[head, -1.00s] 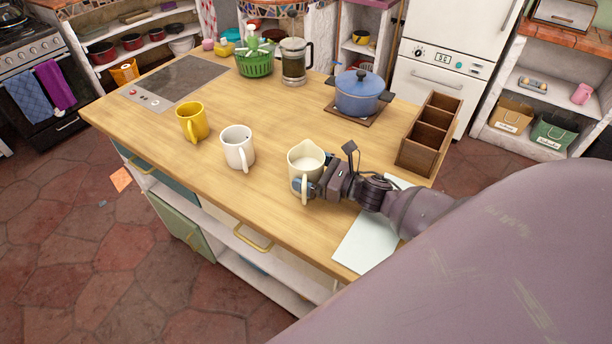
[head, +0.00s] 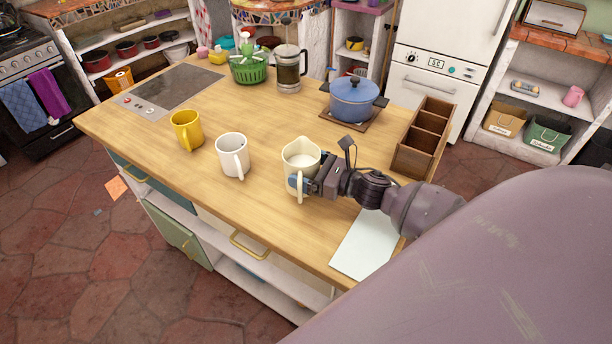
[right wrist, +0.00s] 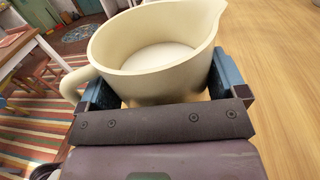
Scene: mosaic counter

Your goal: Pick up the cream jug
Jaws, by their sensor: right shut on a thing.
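The cream jug (head: 300,155) is a pale, upright jug with a spout and a handle. It is at the front right part of the wooden counter and appears slightly above the surface. My right gripper (head: 303,185) reaches it from the right and is shut on its body. In the right wrist view the jug (right wrist: 155,55) sits between the two blue fingers of the gripper (right wrist: 163,88), with its handle at the left and its spout at upper right. The jug's underside is hidden. My left gripper is not in view.
A white mug (head: 233,155) and a yellow mug (head: 187,130) stand left of the jug. A blue pot (head: 354,98), a wooden divided box (head: 412,160) and a pale sheet (head: 366,246) are nearby. The counter's middle (head: 255,120) is clear.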

